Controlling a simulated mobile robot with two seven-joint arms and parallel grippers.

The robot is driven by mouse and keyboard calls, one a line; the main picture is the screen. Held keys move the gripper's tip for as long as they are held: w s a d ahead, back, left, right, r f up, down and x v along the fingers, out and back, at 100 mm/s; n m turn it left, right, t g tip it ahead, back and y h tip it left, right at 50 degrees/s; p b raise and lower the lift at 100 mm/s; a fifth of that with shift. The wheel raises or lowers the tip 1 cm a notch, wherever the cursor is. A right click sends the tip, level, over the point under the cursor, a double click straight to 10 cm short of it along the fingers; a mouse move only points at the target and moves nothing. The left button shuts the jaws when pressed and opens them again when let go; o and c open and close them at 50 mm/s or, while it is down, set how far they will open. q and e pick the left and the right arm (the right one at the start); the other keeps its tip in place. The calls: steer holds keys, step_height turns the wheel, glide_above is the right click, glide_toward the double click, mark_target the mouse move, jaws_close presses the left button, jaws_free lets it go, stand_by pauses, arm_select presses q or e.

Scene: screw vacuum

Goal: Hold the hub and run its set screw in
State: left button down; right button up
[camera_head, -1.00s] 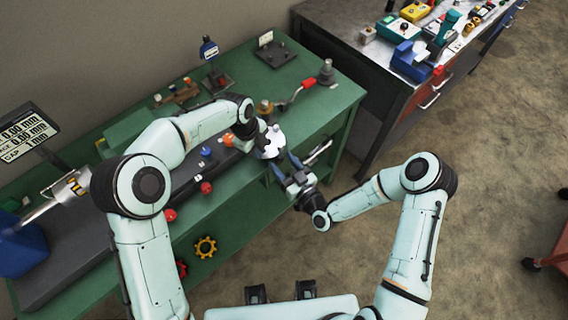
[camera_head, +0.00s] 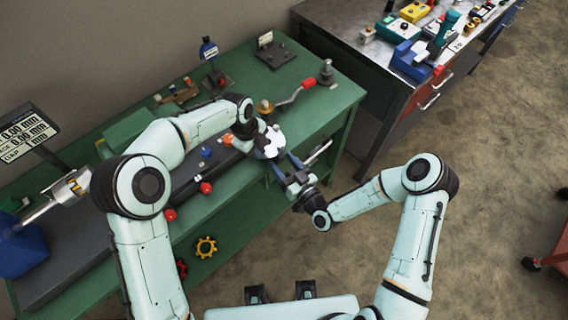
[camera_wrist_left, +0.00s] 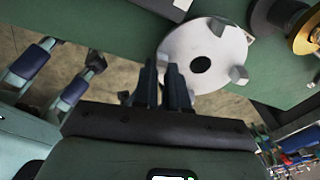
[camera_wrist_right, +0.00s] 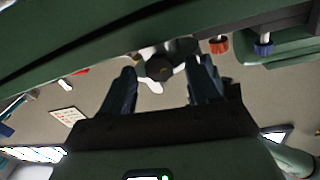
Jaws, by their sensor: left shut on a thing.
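The hub is a pale round disc with raised lugs and a dark centre hole, seen in the left wrist view (camera_wrist_left: 205,55). It also shows in the head view (camera_head: 269,146) near the green table's front edge. My left gripper (camera_wrist_left: 172,75) is shut at the hub's edge and holds it. My right gripper (camera_head: 283,166) is just to the front right of the hub, with its blue fingers apart. In the right wrist view, the fingers (camera_wrist_right: 164,82) stand wide, with a dark and white part in the gap beyond them. I cannot make out the set screw.
The green table (camera_head: 235,195) carries a red-handled tool (camera_head: 295,95), small stands and several coloured knobs left of the hub. A readout display (camera_head: 25,135) stands at the far left. A cluttered metal workbench (camera_head: 365,55) is at the back right. Open floor lies at right.

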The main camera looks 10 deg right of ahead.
steer(key=v, duration=1.2)
arm_select(q)
steer(key=c, duration=1.1)
jaws_free()
